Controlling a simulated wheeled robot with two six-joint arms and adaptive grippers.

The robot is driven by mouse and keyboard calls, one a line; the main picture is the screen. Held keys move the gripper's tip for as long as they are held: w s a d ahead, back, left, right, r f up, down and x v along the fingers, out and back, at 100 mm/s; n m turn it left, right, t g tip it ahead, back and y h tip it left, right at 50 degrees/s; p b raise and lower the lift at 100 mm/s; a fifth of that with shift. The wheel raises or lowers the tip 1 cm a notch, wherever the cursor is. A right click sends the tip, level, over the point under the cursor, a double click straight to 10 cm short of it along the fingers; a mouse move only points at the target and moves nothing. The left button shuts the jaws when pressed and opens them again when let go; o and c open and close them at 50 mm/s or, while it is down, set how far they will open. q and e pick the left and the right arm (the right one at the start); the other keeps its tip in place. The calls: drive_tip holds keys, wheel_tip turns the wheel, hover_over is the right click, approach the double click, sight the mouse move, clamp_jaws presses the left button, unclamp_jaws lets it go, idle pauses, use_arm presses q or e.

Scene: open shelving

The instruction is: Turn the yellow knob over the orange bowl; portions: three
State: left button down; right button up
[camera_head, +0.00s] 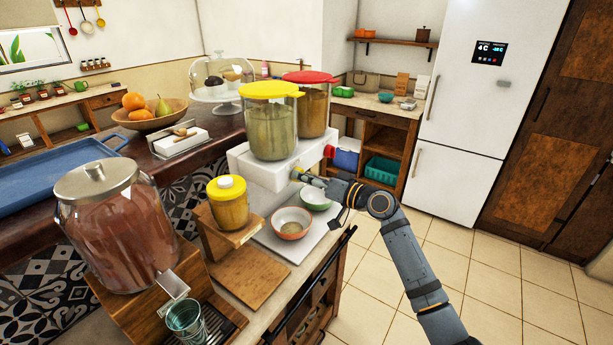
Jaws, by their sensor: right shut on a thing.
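A dispenser with a yellow lid (271,125) stands on a white base (262,172), beside a red-lidded dispenser (312,105). The yellow knob (296,173) is on the front of the base, mostly hidden by my right gripper (303,177). My right gripper is shut on the yellow knob, with the arm coming in from the lower right. The orange bowl (291,231) sits on a light tray below the knob, with some grainy stuff in it. A green bowl (316,197) is behind it, partly under my gripper. My left gripper is not in view.
A red knob (329,151) is close behind my gripper. A yellow-lidded jar (229,203) stands on a wooden stand left of the bowls. A large glass drink jar (120,225) and a glass (186,319) are at the front left. The tiled floor at right is clear.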

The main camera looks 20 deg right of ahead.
drive_tip(key=shift+m+g+y+p, duration=0.3)
drive_tip(key=shift+m+p, duration=1.45)
drive_tip(key=shift+m, duration=2.25)
drive_tip(key=o, duration=1.2)
drive_tip(key=shift+c, duration=0.2)
drive_tip(key=shift+d, duration=0.1)
drive_tip(key=v, duration=1.2)
